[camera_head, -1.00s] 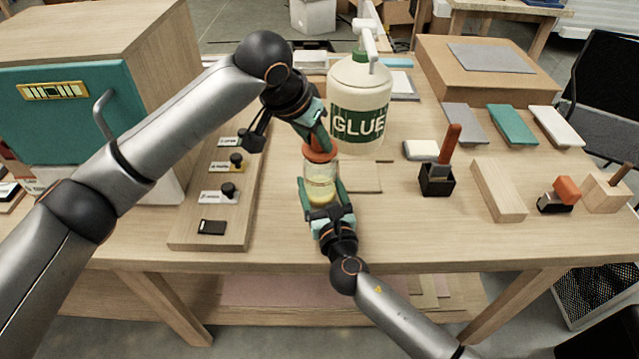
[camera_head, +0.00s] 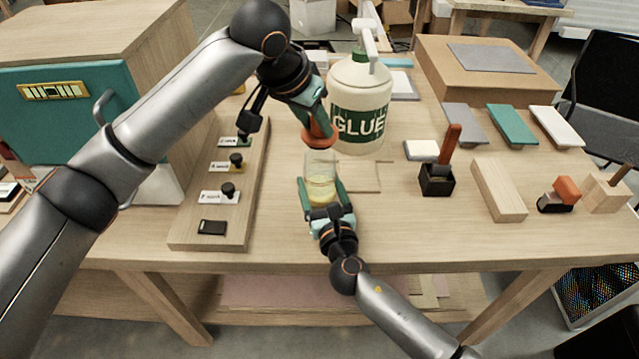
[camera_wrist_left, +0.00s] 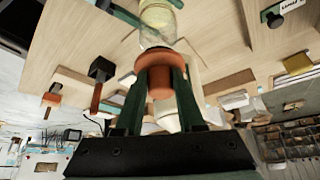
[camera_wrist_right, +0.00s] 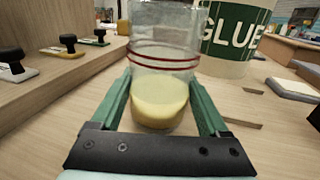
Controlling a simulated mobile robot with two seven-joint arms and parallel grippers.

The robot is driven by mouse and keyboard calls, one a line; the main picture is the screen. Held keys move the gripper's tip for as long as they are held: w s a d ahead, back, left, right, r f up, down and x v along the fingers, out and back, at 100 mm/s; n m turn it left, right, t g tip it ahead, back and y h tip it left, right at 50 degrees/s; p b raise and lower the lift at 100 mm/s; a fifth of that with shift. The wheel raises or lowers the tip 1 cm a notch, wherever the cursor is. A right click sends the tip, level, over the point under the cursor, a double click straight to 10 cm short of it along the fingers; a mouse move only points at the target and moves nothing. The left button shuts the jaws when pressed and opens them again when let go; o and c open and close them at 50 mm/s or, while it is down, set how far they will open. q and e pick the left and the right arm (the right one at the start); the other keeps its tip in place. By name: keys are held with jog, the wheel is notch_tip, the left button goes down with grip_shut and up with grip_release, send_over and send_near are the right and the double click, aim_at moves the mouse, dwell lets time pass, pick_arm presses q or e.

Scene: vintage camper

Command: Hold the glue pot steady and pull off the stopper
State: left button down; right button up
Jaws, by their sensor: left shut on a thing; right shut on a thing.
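The glue pot (camera_head: 320,172) is a clear glass jar with pale yellow glue in its lower part. It stands upright on the table, and in the right wrist view (camera_wrist_right: 162,75) it shows two red lines around it. My right gripper (camera_head: 325,195) is shut on the pot from the near side. The orange-brown stopper (camera_head: 318,135) is above the pot's mouth, apart from it and slightly tilted. My left gripper (camera_head: 315,118) is shut on the stopper's knob, which shows between its fingers in the left wrist view (camera_wrist_left: 160,80).
A large white GLUE bottle (camera_head: 360,100) stands right behind the pot. A wooden board with stamps (camera_head: 222,185) lies to the left. A brush in a black holder (camera_head: 437,180) and a wood block (camera_head: 498,190) stand to the right. The front table edge is clear.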

pick_arm(q)
jog(key=shift+r, duration=0.9)
pick_arm(e)
jog(key=o, duration=1.4)
jog(key=v, duration=1.2)
jog(key=shift+f, duration=0.1)
